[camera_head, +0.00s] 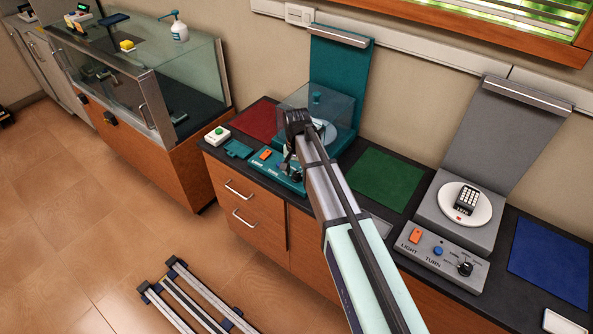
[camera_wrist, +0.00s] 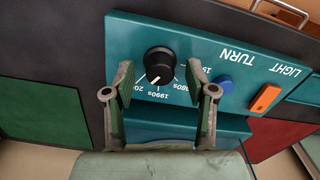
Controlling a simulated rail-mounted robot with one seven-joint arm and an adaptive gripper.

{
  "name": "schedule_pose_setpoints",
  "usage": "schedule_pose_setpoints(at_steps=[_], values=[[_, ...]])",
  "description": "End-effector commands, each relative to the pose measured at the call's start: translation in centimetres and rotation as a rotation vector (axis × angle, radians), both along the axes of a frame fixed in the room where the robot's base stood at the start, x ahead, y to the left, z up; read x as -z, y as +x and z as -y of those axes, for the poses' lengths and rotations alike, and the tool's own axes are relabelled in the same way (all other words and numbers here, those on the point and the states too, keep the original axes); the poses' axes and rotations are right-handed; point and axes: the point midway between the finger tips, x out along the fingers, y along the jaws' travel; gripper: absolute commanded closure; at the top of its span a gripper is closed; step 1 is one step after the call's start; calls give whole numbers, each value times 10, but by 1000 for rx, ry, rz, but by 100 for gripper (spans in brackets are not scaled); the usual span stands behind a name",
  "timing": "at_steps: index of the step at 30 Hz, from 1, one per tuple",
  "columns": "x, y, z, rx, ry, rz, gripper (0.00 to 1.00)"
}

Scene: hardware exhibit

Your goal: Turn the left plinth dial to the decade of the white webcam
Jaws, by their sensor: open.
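The left plinth (camera_head: 345,139) is teal, with a clear cover (camera_head: 298,99) over a pale turntable, partly hidden by my arm. No white webcam can be made out there. Its front panel (camera_wrist: 195,48) carries the black dial (camera_wrist: 159,62), ringed by upside-down decade labels. "1990s" and part of "1980s" are readable; others are partly hidden by the fingers. The dial's white mark points down, near "1990s". My gripper (camera_wrist: 160,78) is open, one finger on each side of the dial, with visible gaps. In the head view my gripper (camera_head: 292,165) is over this panel.
Beside the dial are a blue button (camera_wrist: 222,84) and an orange LIGHT switch (camera_wrist: 265,98). A grey plinth (camera_head: 451,228) with a keypad-like device (camera_head: 466,200) stands to the right. Red (camera_head: 253,122) and green (camera_head: 385,178) mats flank the teal plinth.

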Motion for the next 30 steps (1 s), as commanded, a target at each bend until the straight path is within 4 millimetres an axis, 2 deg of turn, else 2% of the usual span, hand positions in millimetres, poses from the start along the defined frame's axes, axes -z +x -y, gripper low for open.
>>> schedule_pose_setpoints(at_steps=[10,12,15,30], values=[[3,0,0,0,0,0,44],[3,0,0,0,0,0,68],[3,0,0,0,0,0,100],[4,0,0,-71,-1,-1,100]])
